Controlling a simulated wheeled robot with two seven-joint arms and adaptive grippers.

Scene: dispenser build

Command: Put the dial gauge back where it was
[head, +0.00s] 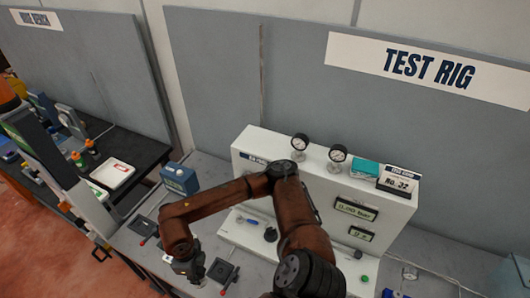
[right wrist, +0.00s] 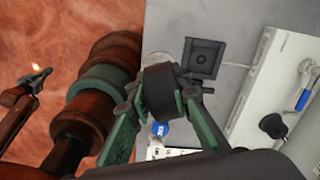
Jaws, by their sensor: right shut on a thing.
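My right gripper (head: 190,270) is low over the grey bench, in front of the white test rig. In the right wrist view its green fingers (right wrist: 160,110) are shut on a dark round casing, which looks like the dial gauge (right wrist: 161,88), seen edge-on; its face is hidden. Two small round gauges, the left one (head: 300,142) and the right one (head: 338,153), stand upright on top of the white rig (head: 385,213). What seems to be my left gripper (right wrist: 38,78) shows small over the red floor, its jaws unclear.
A black square block (head: 222,272) lies right of my right gripper, another (head: 144,228) further left; it also shows in the wrist view (right wrist: 204,57). A blue box (head: 180,179) stands behind. A teal box (head: 366,168) and a number card (head: 400,181) sit atop the rig.

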